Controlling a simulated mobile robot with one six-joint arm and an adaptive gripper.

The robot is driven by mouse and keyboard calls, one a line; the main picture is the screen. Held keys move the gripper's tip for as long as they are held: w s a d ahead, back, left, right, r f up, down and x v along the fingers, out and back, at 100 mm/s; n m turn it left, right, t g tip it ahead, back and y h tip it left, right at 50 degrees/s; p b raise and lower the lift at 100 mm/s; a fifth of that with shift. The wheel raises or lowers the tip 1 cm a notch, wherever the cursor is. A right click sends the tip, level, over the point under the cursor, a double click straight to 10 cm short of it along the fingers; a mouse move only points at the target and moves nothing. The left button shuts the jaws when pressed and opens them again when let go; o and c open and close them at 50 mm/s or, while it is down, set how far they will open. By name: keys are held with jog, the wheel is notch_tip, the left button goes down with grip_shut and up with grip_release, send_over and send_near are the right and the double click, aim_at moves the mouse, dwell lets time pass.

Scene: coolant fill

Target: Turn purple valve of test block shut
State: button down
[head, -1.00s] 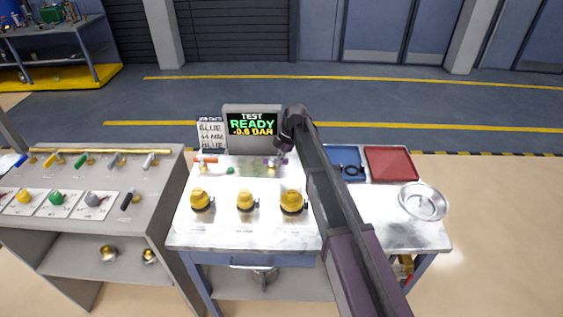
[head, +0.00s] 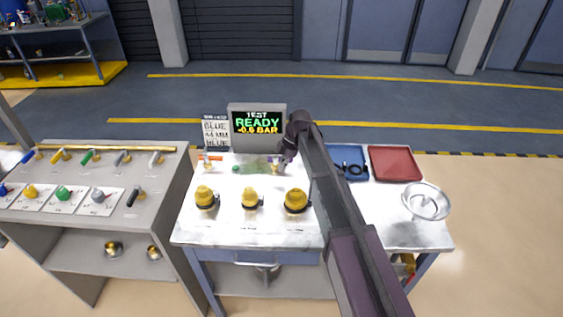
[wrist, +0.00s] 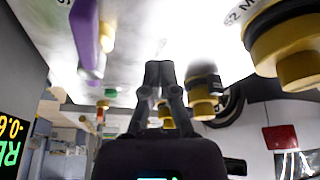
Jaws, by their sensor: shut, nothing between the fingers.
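The purple valve's handle (wrist: 85,32) shows large at the upper left of the wrist view, with a brass-coloured part beside it. In the head view the valve is at the back of the test block (head: 225,225), too small and too close behind my gripper to make out clearly. My gripper (wrist: 158,72) is shut and empty, its fingertips together. In the wrist view it is to the right of the purple handle, with a visible gap between them. In the head view my gripper (head: 283,166) reaches down at the back of the block, below the display.
The display (head: 257,122) reads TEST READY, -0.6 BAR. An orange handle (head: 209,157) and a green knob (head: 236,169) are to the left. Yellow-capped fittings (head: 249,197) stand in front.

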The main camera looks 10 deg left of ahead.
jog(key=shift+w+r+p, duration=0.15)
jog(key=shift+r+p, duration=0.25)
jog(key=shift+r, duration=0.4)
jog(key=shift+w+a+r+p, duration=0.1)
jog(key=shift+w+r+p, duration=0.05)
jog(key=shift+w+p, duration=0.2)
jog(key=shift+w+r+p, duration=0.15)
jog(key=shift+r+p, duration=0.2)
notch_tip(320, 180, up, 7)
jog(key=w+p, duration=0.2)
jog(key=p, duration=0.4)
jog(key=shift+a+f+p, duration=0.15)
jog(key=shift+a+p, duration=0.05)
jog(key=shift+p, duration=0.1)
